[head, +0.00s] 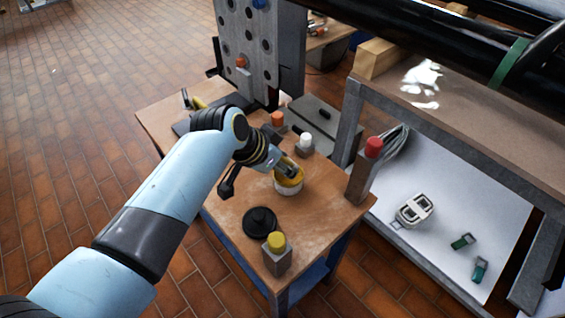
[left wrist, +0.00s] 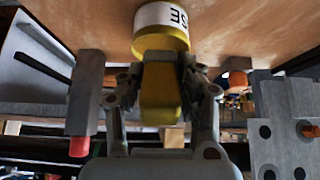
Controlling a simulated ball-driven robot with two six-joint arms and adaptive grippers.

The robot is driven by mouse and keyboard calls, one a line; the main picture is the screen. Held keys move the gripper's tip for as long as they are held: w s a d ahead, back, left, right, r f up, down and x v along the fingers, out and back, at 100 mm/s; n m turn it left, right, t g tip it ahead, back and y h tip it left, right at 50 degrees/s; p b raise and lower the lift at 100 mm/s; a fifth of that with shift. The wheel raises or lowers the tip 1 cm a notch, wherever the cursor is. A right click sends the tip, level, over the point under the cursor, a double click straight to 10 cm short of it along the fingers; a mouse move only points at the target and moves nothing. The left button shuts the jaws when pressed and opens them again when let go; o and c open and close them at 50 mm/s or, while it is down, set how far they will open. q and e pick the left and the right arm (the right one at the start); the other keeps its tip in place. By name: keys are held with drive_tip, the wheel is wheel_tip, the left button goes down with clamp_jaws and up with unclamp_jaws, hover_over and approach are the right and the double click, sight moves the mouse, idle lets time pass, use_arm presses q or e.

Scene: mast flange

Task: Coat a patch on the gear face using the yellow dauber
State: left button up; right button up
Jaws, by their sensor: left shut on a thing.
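My left gripper (head: 287,168) is shut on a yellow piece, which I take for the yellow dauber; it shows between the fingers in the left wrist view (left wrist: 160,95). The gripper is over a white pot (head: 289,187) with a yellow top, standing on the wooden table. The pot also shows in the left wrist view (left wrist: 165,16), with part of its lettering. The dauber's far end meets the pot's yellow top; whether it is inside is hidden. A grey flange plate (head: 236,42) with holes stands upright behind the table. I cannot make out a gear face. My right gripper is not in view.
Grey blocks with coloured caps stand on the table (head: 225,185): yellow (head: 276,252), red (head: 372,150), white (head: 305,142) and orange (head: 277,119). A black disc (head: 260,222) lies in front of the pot. A bench (head: 480,118) is at right.

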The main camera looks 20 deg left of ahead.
use_arm(q)
drive_tip(key=shift+f+b, duration=0.3)
drive_tip(key=shift+f, duration=0.2)
idle(0.3)
drive_tip(key=shift+f, duration=0.1)
idle(1.4)
drive_tip(key=shift+p, duration=0.35)
wheel_tip(320, 180, up, 4)
drive_tip(key=p, duration=0.3)
drive_tip(key=shift+f+p, duration=0.15)
drive_tip(key=shift+p, duration=0.15)
wheel_tip(320, 180, up, 4)
drive_tip(key=p, duration=0.4)
drive_tip(key=shift+f, duration=0.3)
drive_tip(key=shift+w, duration=0.1)
